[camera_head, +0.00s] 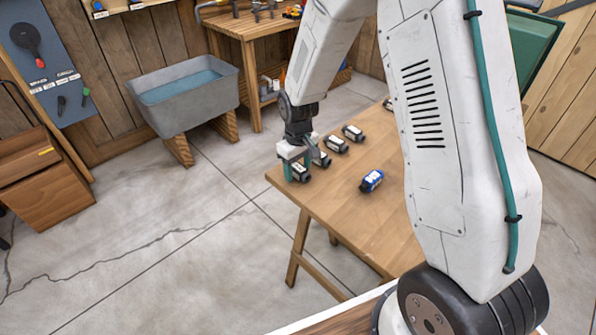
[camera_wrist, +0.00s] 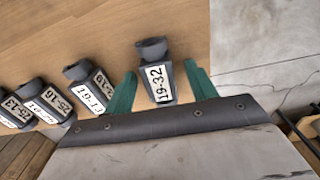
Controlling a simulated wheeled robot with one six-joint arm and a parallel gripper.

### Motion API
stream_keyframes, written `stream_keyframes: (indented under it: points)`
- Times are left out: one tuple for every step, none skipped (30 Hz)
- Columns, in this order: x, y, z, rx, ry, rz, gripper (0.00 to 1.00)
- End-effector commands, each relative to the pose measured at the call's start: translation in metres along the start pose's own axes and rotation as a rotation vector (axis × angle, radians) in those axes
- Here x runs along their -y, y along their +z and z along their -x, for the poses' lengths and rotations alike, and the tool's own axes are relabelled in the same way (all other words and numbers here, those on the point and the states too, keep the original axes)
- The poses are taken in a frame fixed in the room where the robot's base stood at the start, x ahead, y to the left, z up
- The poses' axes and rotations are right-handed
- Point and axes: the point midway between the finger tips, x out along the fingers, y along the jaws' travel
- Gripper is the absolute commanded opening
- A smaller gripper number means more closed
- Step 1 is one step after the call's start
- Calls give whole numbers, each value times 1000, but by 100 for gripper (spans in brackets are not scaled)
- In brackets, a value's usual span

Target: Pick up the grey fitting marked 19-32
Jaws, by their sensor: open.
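The grey fitting marked 19-32 (camera_wrist: 157,82) lies on the wooden table with its label facing the wrist camera. In the wrist view it sits between the two green fingers of my gripper (camera_wrist: 160,70), with a gap on each side. My gripper is open and holds nothing. In the head view my gripper (camera_head: 301,164) is low over the near left corner of the table, at a grey fitting (camera_head: 301,174) that it partly covers; the label there is too small to read.
Several similar grey fittings lie in a row on the table (camera_head: 345,215), the nearest (camera_wrist: 90,84) just left of my gripper. A blue fitting (camera_head: 371,180) lies apart to the right. The table edge is close. A grey trough (camera_head: 186,95) and a workbench (camera_head: 250,27) stand behind.

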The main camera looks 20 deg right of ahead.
Motion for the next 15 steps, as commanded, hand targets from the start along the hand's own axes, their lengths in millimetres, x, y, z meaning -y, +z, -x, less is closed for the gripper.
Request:
stream_keyframes:
  points:
    - [0, 0, 0, 0, 0, 0, 56]
    - [0, 0, 0, 0, 0, 0, 56]
    - [0, 0, 0, 0, 0, 0, 48]
    - [0, 0, 0, 0, 0, 0, 40]
    - [0, 0, 0, 0, 0, 0, 31]
    - [0, 0, 0, 0, 0, 0, 20]
    - [0, 0, 0, 0, 0, 0, 12]
    - [0, 0, 0, 0, 0, 0, 7]
    - [0, 0, 0, 0, 0, 0, 7]
    - [0, 0, 0, 0, 0, 0, 7]
    - [0, 0, 0, 0, 0, 0, 7]
    - [0, 0, 0, 0, 0, 0, 7]
    - [0, 0, 0, 0, 0, 0, 7]
    - [0, 0, 0, 0, 0, 0, 7]
    - [0, 0, 0, 0, 0, 0, 7]
